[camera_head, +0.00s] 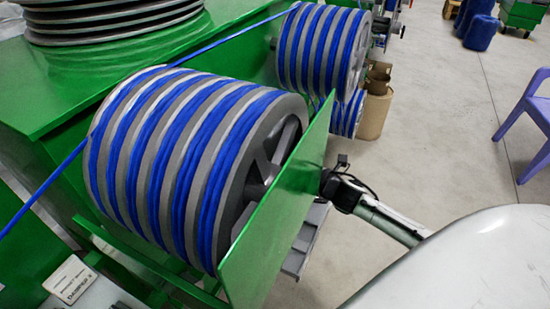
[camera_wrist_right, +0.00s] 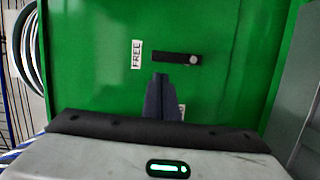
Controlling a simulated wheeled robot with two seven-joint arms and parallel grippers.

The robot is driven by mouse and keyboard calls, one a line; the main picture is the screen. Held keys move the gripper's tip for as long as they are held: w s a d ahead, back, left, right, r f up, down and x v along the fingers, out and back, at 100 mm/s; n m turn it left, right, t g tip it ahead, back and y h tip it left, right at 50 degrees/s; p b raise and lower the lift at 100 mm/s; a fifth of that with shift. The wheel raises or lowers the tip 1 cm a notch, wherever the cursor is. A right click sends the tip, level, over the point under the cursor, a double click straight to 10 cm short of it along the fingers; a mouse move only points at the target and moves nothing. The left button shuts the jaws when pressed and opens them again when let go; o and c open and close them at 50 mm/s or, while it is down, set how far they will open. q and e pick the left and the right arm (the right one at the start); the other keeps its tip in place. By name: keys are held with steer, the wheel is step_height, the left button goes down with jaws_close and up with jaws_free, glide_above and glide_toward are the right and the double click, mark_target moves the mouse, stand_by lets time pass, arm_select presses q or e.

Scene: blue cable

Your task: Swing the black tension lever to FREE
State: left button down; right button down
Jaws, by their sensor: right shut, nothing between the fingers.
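In the right wrist view the black tension lever (camera_wrist_right: 172,58) lies on a green panel (camera_wrist_right: 90,60). Its round grey pivot (camera_wrist_right: 193,60) is at its right end. Its free end points left, toward the white FREE label (camera_wrist_right: 136,54), which is turned sideways. My right gripper (camera_wrist_right: 160,77) is shut and empty, its tips just below the lever's free half; I cannot tell whether they touch it. A second white label (camera_wrist_right: 181,109) is mostly hidden behind the fingers. In the head view my right gripper (camera_head: 336,183) is beside the green panel, whose lever side is hidden. My left gripper is not in view.
A large drum (camera_head: 185,160) wound with blue cable stands left of the panel (camera_head: 275,220), with another drum (camera_head: 322,50) behind it. A grey bracket (camera_head: 305,240) sticks out below my right gripper. A purple chair (camera_head: 530,115) stands at the right on open floor.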

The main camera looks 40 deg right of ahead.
steer(key=shift+v, duration=1.95)
steer(key=shift+a, duration=0.1)
